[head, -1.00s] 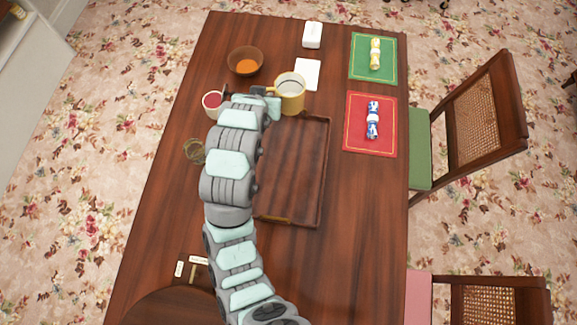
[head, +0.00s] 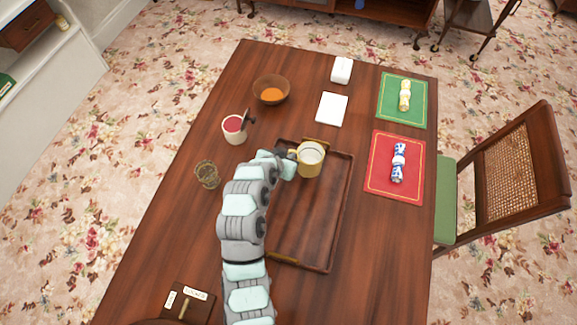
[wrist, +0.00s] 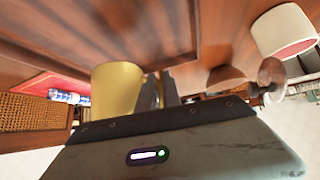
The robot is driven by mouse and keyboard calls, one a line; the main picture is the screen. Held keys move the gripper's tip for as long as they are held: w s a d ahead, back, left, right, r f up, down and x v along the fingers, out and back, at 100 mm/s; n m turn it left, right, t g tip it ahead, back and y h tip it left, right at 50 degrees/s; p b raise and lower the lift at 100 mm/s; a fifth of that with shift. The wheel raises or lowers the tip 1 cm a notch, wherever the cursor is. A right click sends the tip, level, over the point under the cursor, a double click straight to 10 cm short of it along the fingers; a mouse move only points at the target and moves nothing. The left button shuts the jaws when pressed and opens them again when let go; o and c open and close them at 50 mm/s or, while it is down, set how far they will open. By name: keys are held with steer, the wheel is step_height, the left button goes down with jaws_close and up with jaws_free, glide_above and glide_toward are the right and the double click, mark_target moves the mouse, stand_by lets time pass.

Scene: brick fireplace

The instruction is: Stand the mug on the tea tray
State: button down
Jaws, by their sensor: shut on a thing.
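The yellow mug (head: 308,165) is upright, with its pale inside showing, over the far end of the brown wooden tea tray (head: 285,260). My gripper (head: 291,155) is shut on the mug's left side, where its handle is. In the wrist view the mug (wrist: 117,90) shows just left of my gripper's fingers (wrist: 160,92). The fingers hide most of the handle. I cannot tell whether the mug's base touches the tray. The tray's near and right parts are bare; my arm covers part of its left side.
Left of the tray stand a white cup with red contents (head: 233,132) and a glass (head: 206,175). Beyond are a wooden bowl (head: 271,94), a white card (head: 332,109) and a white box (head: 342,70). A red mat (head: 378,170) and green mat (head: 391,110) lie right.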

steer(key=shift+f, duration=2.9)
steer(key=shift+f, duration=0.1)
steer(key=c, duration=1.5)
jaws_free()
